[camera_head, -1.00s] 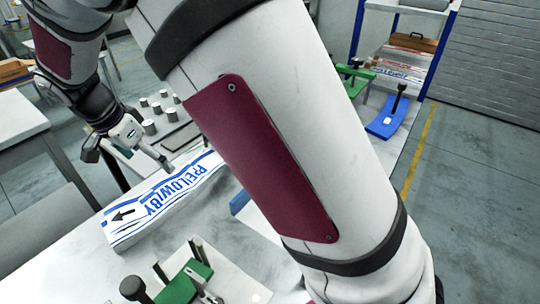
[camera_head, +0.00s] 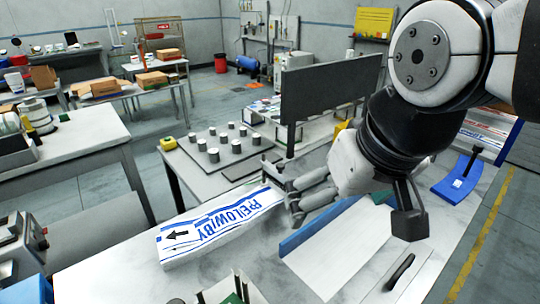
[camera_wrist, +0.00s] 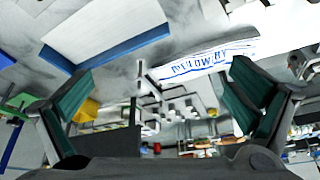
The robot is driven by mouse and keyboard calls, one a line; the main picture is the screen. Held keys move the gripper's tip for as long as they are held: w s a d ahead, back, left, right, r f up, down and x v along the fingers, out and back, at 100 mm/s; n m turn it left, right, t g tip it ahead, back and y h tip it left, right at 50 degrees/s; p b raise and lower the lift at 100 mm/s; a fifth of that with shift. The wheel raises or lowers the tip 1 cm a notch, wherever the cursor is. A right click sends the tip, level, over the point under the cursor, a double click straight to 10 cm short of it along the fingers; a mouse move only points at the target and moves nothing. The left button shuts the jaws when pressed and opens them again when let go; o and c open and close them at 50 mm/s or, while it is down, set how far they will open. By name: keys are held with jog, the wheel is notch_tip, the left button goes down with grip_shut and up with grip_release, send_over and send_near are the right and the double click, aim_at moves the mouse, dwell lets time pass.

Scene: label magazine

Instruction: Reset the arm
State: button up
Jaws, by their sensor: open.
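My gripper (camera_head: 285,190) is open and empty, held above the worktable with its fingers toward the left in the head view. In the wrist view its two green-padded fingers (camera_wrist: 165,92) stand wide apart with nothing between them. A white label stack (camera_head: 218,226) with blue stripes, blue lettering and a black arrow lies on the worktable, left of the fingers in the head view. It also shows upside down in the wrist view (camera_wrist: 205,64), beyond the fingers. It appears apart from the gripper, though the finger ends come close to its right end in the head view.
A white board with a blue edge strip (camera_head: 318,225) lies under my arm. A grey plate (camera_head: 226,150) with several metal cylinders is behind the label stack. A dark upright panel (camera_head: 330,88) stands beyond. A blue curved piece (camera_head: 462,186) lies at right.

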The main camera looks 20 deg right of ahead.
jog(key=shift+s+d+f+n, duration=0.1)
jog(key=shift+s+f+n, duration=0.1)
jog(key=shift+s, duration=0.25)
jog(key=shift+s+d+f+n, duration=0.1)
jog(key=shift+s+n, duration=0.1)
jog(key=shift+s, duration=0.2)
